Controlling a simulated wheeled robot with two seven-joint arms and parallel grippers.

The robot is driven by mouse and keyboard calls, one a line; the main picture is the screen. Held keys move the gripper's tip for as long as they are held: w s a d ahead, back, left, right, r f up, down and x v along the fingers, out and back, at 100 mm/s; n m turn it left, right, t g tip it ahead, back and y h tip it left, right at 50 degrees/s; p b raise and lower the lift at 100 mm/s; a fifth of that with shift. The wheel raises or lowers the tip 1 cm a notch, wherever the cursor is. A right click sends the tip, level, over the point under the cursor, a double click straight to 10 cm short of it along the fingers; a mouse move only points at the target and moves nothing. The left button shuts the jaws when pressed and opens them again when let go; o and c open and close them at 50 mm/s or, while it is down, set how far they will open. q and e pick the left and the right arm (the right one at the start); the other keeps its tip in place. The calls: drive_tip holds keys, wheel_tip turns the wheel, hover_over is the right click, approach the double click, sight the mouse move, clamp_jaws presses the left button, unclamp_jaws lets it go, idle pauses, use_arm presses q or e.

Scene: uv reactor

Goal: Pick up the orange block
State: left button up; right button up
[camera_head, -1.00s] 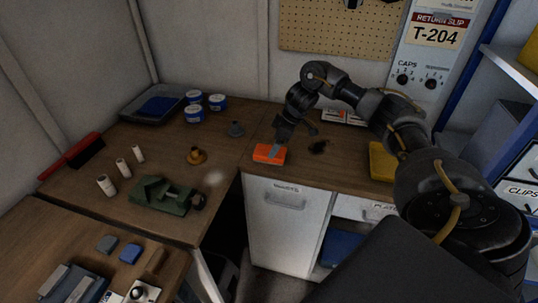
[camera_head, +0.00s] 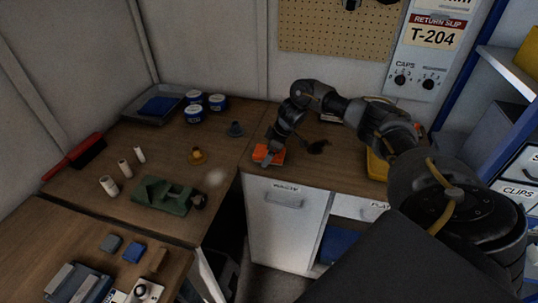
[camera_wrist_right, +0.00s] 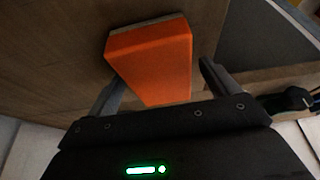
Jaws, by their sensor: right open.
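The orange block (camera_head: 261,153) lies on the wooden counter near its front edge, above the white cabinet. It also shows large in the right wrist view (camera_wrist_right: 152,62). My right gripper (camera_head: 269,158) is at the block from above. In the wrist view its two fingers (camera_wrist_right: 158,85) are spread, one on each side of the block, with a gap visible on the right side. The gripper's fingers partly hide the block in the head view. My left gripper is not in view.
A green vise (camera_head: 163,196) and a yellow-brown knob piece (camera_head: 196,157) are to the left. A dark round item (camera_head: 318,146) lies right of the block. A yellow container (camera_head: 377,165) is farther right. The counter's front edge is close to the block.

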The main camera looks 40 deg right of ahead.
sight(266, 150)
drive_tip(key=c, duration=1.1)
drive_tip(key=shift+r, duration=0.3)
wheel_tip(266, 150, up, 2)
drive_tip(key=shift+w+r+b, duration=0.1)
drive_tip(key=shift+r+b, duration=0.1)
drive_tip(key=shift+b, duration=0.75)
drive_tip(key=s+a+r+p, duration=0.1)
drive_tip(key=s+a+r, duration=0.6)
drive_tip(key=s+r, duration=0.3)
drive_tip(key=shift+s+a, duration=0.3)
drive_tip(key=shift+s, duration=0.7)
